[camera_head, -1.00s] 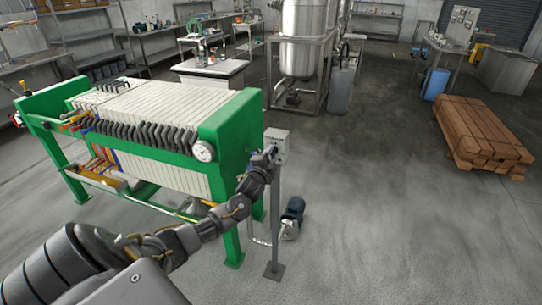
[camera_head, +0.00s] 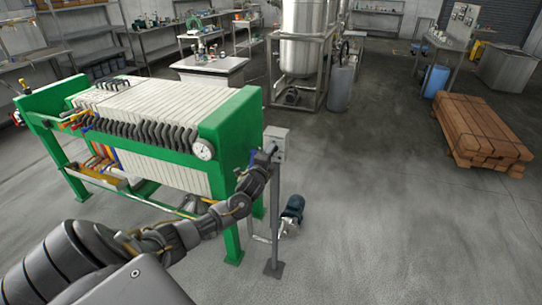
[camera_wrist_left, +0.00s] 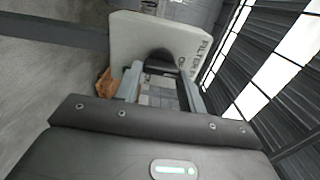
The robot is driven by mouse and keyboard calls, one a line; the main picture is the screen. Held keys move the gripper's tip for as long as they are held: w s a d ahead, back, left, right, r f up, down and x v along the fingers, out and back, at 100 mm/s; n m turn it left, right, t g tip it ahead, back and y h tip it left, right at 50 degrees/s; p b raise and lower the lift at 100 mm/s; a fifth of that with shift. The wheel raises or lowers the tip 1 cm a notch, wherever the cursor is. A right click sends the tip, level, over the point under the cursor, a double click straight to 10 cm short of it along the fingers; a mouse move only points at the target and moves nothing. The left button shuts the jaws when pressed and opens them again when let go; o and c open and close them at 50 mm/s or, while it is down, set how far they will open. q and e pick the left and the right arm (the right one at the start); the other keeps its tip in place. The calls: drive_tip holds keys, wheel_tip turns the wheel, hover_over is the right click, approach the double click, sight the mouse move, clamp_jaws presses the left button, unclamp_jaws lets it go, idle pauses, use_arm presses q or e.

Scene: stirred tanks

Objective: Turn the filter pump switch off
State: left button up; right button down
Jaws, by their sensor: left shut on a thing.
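The filter pump switch box (camera_head: 283,141) is a small pale grey box on a grey post (camera_head: 275,215), beside the green end of the filter press. In the left wrist view the box (camera_wrist_left: 140,38) fills the top middle and shows partly hidden lettering starting "FILTER". A dark rounded knob (camera_wrist_left: 162,55) sits on its face. My left gripper (camera_head: 268,153) is at the front of the box; in the wrist view its fingers (camera_wrist_left: 162,80) are on either side of the knob and shut on it. The knob's exact angle is unclear. My right gripper is not in view.
The green filter press (camera_head: 228,125) with white plates and a gauge stands close to the left of the post. A wood stack (camera_head: 482,135) is at right. The floor between is clear.

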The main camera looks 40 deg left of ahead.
use_arm(q)
drive_tip(key=o, duration=1)
drive_tip(key=b+v, duration=0.2)
drive_tip(key=v, duration=0.8)
drive_tip(key=shift+s+d, duration=0.2)
drive_tip(key=shift+s, duration=0.15)
